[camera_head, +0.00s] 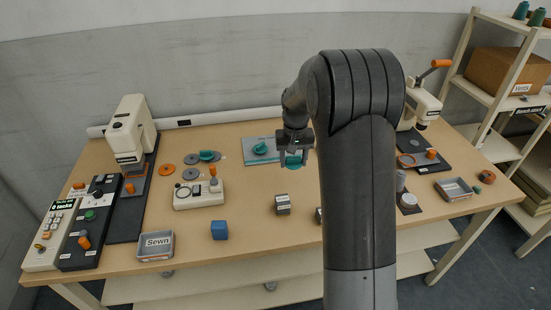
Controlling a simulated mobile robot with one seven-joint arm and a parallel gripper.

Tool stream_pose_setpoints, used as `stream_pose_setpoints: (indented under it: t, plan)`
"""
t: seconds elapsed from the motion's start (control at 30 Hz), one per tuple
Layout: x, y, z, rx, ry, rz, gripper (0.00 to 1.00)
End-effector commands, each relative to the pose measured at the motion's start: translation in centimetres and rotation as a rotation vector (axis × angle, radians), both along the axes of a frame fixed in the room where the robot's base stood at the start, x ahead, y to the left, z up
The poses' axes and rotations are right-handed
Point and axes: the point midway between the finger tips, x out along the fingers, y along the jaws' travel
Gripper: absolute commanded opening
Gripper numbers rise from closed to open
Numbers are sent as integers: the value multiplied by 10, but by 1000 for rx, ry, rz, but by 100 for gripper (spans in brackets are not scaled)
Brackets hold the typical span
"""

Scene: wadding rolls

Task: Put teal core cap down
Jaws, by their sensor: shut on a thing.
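My gripper (295,159) hangs over the back middle of the table, fingers down, shut on a round teal core cap (293,162). The cap shows between and below the fingers. I cannot tell whether it touches the table or is just above it. A second teal piece (260,148) lies on a grey-blue plate (252,157) just left of my gripper. A third teal piece (206,155) lies on or beside grey discs further left.
An orange disc (166,170), a cream device (198,194), a blue cube (219,230), a small box (283,205) and a "Sewn" tray (156,245) stand left and in front. Cream presses (130,135) stand at both ends. My arm hides the table's right middle.

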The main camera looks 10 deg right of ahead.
Motion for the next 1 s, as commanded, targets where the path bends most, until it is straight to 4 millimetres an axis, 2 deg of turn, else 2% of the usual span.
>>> stream_pose_setpoints:
  t: [0.4,0.63,0.73,0.83,1.0]
  plan:
    - [97,-73,6,0,0,53,31]
    - [125,-104,6,1,-1,77,31]
    - [131,-109,6,1,0,83,31]
    - [137,-104,1,2,2,87,31]
    - [157,-75,-21,2,3,90,31]
